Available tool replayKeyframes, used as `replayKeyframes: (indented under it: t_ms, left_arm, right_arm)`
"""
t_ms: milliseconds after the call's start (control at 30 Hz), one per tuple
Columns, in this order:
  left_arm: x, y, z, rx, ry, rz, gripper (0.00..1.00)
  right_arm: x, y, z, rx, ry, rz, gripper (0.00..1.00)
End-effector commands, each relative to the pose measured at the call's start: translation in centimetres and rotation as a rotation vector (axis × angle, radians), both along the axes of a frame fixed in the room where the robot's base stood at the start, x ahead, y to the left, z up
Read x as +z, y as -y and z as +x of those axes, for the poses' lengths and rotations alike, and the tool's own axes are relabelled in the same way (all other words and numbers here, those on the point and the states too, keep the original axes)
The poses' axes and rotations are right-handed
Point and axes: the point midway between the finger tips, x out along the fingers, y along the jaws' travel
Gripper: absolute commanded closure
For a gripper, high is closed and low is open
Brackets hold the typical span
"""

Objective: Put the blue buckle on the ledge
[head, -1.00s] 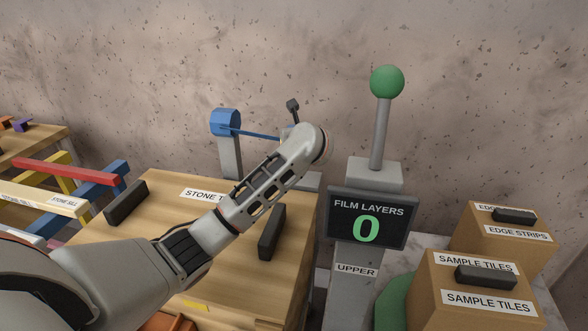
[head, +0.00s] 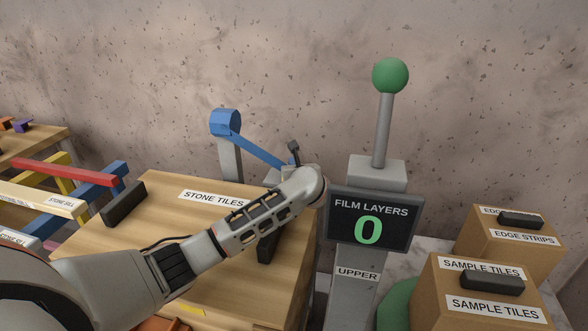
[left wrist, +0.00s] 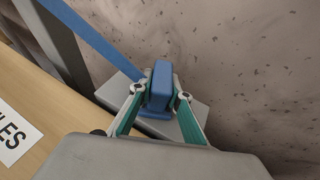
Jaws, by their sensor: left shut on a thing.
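The blue buckle (left wrist: 161,82) is between the fingertips of my left gripper (left wrist: 160,93), which is shut on it in the left wrist view. A blue strap (left wrist: 83,40) runs from the upper left down towards the buckle. My right gripper is not in view.
A wooden box marked STONE TILES (head: 165,215) with dark handles lies under my left arm. A grey stand with a FILM LAYERS display (head: 395,232) reading 0 and a green-balled lever (head: 384,130) stands right of my wrist. Cartons (head: 450,290) stand at right; a wall is behind.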

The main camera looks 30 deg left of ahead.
Motion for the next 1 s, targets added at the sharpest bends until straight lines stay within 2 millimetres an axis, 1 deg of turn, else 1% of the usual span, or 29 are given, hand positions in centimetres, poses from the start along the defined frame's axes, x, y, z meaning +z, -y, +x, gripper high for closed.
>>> replayKeyframes:
  t_ms: [167,200,267,567,700,767,867,1000]
  left_arm:
    - [-0.4,0.1,0.0,-0.001,0.001,-0.001,1.0]
    - [-0.4,0.1,0.0,0.0,-0.001,-0.001,0.8]
    - [-0.3,0.0,0.0,-0.001,0.0,0.0,0.66]
    - [-0.2,0.0,0.0,0.0,0.001,0.001,0.66]
    - [0.4,0.2,-0.1,-0.001,0.003,0.0,0.66]
    - [0.6,0.6,-0.6,-0.003,0.003,-0.001,0.66]
    - [1.3,1.6,-1.9,-0.003,0.003,-0.002,0.66]
    - [2.5,3.3,-4.1,-0.004,0.004,-0.005,0.66]
  right_arm:
    - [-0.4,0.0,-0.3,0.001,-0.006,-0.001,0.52]
    - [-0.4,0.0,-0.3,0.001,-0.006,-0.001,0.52]
    - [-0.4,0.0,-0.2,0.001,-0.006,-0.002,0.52]
    - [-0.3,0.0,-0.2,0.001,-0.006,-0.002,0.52]
    - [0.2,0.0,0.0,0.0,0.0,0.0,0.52]
    - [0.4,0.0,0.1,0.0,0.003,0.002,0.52]
    - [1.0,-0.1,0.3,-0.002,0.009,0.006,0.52]
    - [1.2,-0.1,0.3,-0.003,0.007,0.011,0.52]
